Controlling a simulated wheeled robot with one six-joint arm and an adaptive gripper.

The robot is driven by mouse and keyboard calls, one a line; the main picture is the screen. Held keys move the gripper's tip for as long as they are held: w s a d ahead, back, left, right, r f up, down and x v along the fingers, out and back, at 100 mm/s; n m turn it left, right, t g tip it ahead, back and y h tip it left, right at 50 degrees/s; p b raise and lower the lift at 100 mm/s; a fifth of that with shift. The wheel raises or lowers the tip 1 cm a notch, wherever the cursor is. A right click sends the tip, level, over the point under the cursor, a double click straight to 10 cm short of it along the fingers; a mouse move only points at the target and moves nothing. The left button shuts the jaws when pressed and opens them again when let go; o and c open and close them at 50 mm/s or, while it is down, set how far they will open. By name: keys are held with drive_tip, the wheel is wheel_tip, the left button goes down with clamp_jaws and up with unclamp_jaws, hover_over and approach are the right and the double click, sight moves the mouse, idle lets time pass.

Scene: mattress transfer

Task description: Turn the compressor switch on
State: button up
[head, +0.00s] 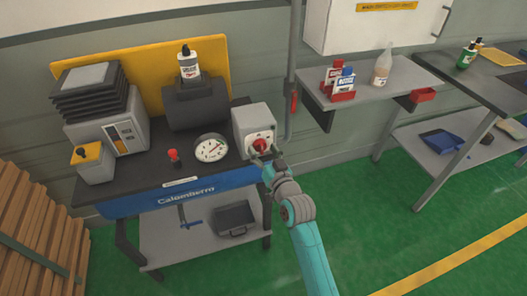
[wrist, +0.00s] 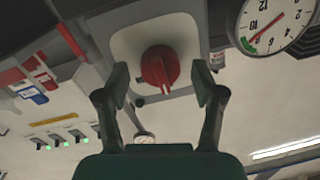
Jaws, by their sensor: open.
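The compressor switch is a red rotary knob (head: 262,144) on the front of a light grey box (head: 252,119) at the right end of the dark workbench. In the wrist view the red knob (wrist: 160,68) sits on a pale plate, with its raised grip pointing toward my gripper. My gripper (head: 266,160) is right in front of the box in the head view. In the wrist view its two fingers (wrist: 160,97) are open, one on each side of the knob, with gaps between. I cannot tell the exact distance to the knob.
A round gauge (head: 211,148) stands left of the box, also seen in the wrist view (wrist: 272,25). A small red button (head: 174,156) is further left. A pipe with a red handle (head: 292,102) runs up the wall at right. Green floor (head: 380,230) lies clear to the right.

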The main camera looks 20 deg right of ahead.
drive_tip(key=c, duration=1.1)
drive_tip(key=shift+c, duration=0.2)
drive_tip(key=m, duration=0.5)
drive_tip(key=shift+m, duration=0.4)
drive_tip(key=m, duration=0.6)
drive_tip(key=shift+t+h, duration=0.3)
drive_tip(key=shift+t, duration=0.1)
drive_tip(key=shift+m, duration=0.4)
